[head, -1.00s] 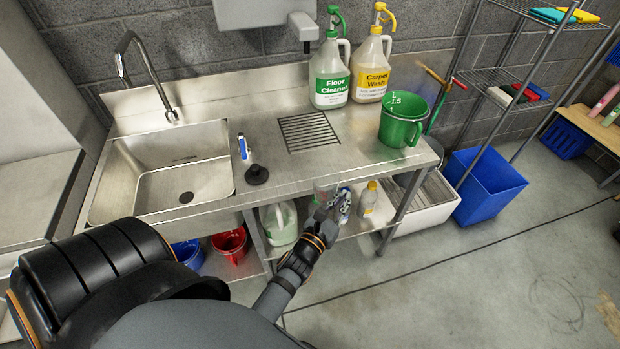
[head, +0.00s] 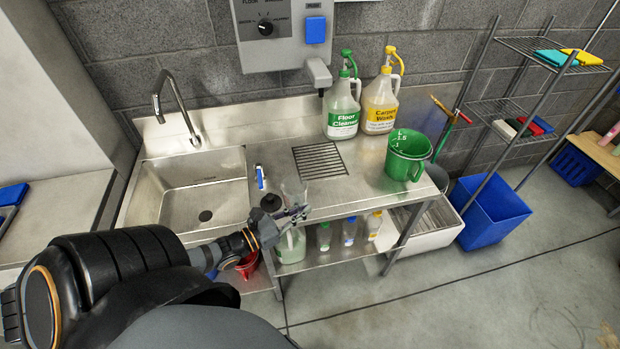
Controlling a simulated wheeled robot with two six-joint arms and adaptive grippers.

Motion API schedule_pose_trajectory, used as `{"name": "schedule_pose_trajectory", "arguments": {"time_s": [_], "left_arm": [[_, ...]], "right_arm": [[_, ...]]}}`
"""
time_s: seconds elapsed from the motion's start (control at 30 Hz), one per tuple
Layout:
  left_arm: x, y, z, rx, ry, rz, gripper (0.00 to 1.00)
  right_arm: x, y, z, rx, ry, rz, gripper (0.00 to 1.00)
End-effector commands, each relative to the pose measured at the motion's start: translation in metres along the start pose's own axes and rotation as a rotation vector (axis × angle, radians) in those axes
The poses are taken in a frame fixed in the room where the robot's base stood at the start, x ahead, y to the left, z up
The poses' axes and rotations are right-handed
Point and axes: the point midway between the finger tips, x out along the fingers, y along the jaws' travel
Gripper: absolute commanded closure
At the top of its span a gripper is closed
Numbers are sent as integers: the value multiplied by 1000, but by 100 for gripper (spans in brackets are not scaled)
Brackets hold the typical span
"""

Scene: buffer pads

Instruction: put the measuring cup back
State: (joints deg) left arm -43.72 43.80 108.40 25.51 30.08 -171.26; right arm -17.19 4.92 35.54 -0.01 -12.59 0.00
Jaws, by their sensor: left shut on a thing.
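The small clear measuring cup (head: 293,191) is in my left gripper (head: 294,212), which is shut on it. The cup is see-through and hard to make out. It appears roughly upright at the front edge of the steel counter (head: 345,190), just right of a black plunger-like thing (head: 271,202). I cannot tell whether the cup touches the counter. My right gripper is out of view.
A green graduated jug (head: 407,156) stands at the counter's right end. Floor cleaner (head: 342,112) and carpet wash (head: 380,108) jugs stand behind the drain grate (head: 318,160). The sink (head: 188,190) is left. Several bottles stand on the lower shelf (head: 335,250).

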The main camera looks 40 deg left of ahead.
Motion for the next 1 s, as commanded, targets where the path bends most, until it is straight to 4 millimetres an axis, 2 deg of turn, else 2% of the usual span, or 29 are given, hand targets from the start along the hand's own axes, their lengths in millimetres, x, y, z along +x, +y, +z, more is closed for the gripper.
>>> {"name": "schedule_pose_trajectory", "arguments": {"time_s": [0.07, 0.17, 0.5, 0.7, 0.83, 1.0], "left_arm": [[0, 1, 0, -1, 0, 0, 100], [7, 6, -9, 0, -3, 0, 100], [76, 61, -61, 3, -4, 1, 100], [97, 77, -92, 1, -3, 0, 100], [104, 83, -97, 0, -1, 0, 100], [106, 84, -95, -2, 0, 0, 100]], "right_arm": [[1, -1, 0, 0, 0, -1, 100], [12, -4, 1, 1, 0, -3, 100], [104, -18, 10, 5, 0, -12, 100], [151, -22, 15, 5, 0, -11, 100], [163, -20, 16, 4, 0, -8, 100], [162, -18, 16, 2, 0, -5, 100]]}}
